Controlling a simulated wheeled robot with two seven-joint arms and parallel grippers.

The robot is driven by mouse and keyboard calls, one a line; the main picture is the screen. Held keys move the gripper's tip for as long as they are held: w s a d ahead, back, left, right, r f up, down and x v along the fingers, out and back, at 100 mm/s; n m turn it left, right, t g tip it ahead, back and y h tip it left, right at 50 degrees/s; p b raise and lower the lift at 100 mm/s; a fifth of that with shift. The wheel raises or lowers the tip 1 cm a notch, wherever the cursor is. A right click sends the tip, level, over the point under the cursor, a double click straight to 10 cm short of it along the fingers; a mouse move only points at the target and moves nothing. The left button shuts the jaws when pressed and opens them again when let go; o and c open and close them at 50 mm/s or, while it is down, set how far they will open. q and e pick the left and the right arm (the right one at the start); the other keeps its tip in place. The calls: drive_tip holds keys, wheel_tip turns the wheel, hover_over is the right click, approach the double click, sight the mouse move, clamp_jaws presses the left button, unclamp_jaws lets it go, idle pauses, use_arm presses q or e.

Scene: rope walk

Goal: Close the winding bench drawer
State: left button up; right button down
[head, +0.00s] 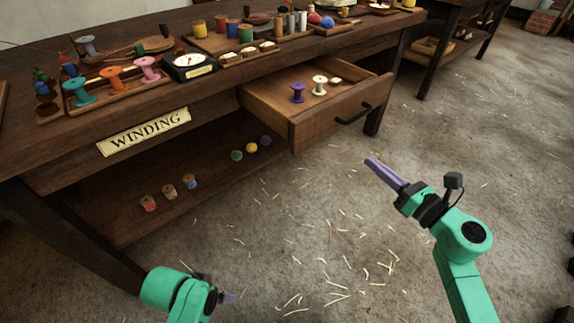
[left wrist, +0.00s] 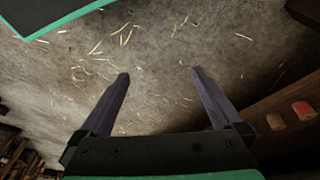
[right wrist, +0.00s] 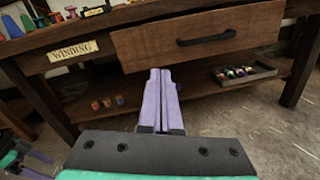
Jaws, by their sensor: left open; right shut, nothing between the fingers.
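The winding bench drawer (head: 328,124) is pulled out from the bench, with a black bar handle on its front. It holds a purple spool (head: 297,92), a cream spool (head: 320,85) and a small tan piece. In the right wrist view the drawer front (right wrist: 200,38) and handle (right wrist: 206,38) lie ahead of my fingers. My right gripper (head: 370,163) is shut and empty, in front of the drawer and apart from it. My left gripper (head: 228,297) is low at the front of the bench; its fingers show open and empty in the left wrist view (left wrist: 160,85).
The bench top (head: 60,150) carries spools, a dial scale (head: 190,66) and tools. The lower shelf (head: 215,170) holds small spools and balls; a tray (right wrist: 245,73) shows there too. The straw-strewn floor before the drawer is clear.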

drive_tip(key=a+n+g+y, duration=0.1)
drive_tip(key=a+n, duration=0.2)
drive_tip(key=n, duration=0.2)
approach(312, 131)
use_arm(q)
drive_tip(key=shift+s+a+r+g+p, duration=0.2)
drive_tip(key=shift+s+a+r, duration=0.2)
drive_tip(key=shift+r, duration=0.15)
drive_tip(key=shift+s+a+r+g+p, duration=0.1)
drive_tip(key=shift+s+a+r+g, duration=0.2)
drive_tip(key=shift+r, duration=0.25)
use_arm(e)
drive_tip(key=shift+m, duration=0.3)
drive_tip(key=x, duration=0.7)
drive_tip(key=shift+s, duration=0.1)
